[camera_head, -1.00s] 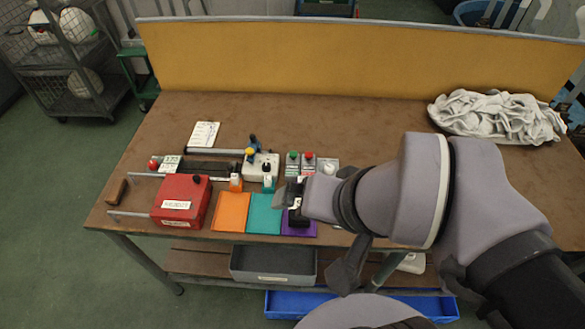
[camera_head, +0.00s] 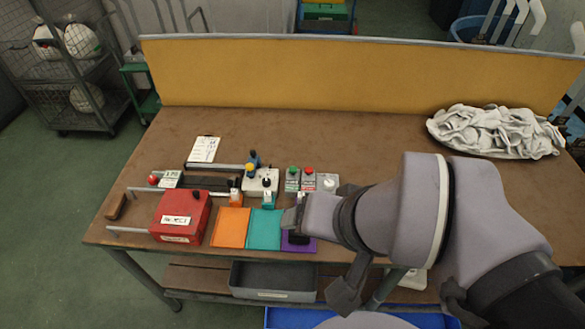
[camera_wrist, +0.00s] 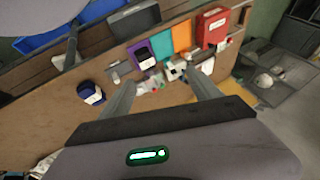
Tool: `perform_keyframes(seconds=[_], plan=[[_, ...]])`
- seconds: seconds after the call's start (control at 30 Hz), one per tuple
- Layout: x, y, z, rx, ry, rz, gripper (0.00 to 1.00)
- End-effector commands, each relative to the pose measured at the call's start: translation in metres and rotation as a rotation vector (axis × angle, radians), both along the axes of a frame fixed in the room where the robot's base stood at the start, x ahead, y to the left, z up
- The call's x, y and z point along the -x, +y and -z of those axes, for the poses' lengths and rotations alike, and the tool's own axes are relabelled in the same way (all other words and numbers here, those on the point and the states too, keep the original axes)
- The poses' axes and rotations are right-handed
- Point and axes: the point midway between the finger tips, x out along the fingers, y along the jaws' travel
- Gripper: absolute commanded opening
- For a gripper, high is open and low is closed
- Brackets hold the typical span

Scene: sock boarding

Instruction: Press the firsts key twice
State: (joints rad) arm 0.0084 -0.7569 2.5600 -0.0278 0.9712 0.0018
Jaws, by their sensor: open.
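A row of push keys stands on the table in the head view: a green key (camera_head: 293,174), a red key (camera_head: 309,173) and a pale grey key (camera_head: 327,182). Their labels are too small to read, so I cannot tell which is the firsts key. My gripper (camera_head: 294,217) is over the teal and purple mats, in front of the keys, and looks apart from them. In the wrist view my gripper (camera_wrist: 163,92) is open and empty, its fingers spread, with the small keys beyond and between them.
Orange (camera_head: 230,228), teal (camera_head: 264,230) and purple (camera_head: 306,246) mats lie along the front edge. A red box (camera_head: 180,216) stands left. A white counter-like device (camera_head: 261,181) stands left of the keys. White socks (camera_head: 495,132) are heaped at back right. The table's middle is clear.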

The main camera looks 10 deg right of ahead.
Motion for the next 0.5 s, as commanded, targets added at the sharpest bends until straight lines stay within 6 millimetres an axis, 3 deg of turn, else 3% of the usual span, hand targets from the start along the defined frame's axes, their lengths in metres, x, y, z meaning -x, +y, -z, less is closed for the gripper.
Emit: perform_keyframes(seconds=[0.03,0.33,0.5], plan=[[0.0000,0.0000,0.0000,0.000,0.000,0.000,0.61],[0.0000,0.0000,0.0000,0.000,0.000,0.000,0.02],[0.0000,0.0000,0.0000,0.000,0.000,0.000,0.00]])
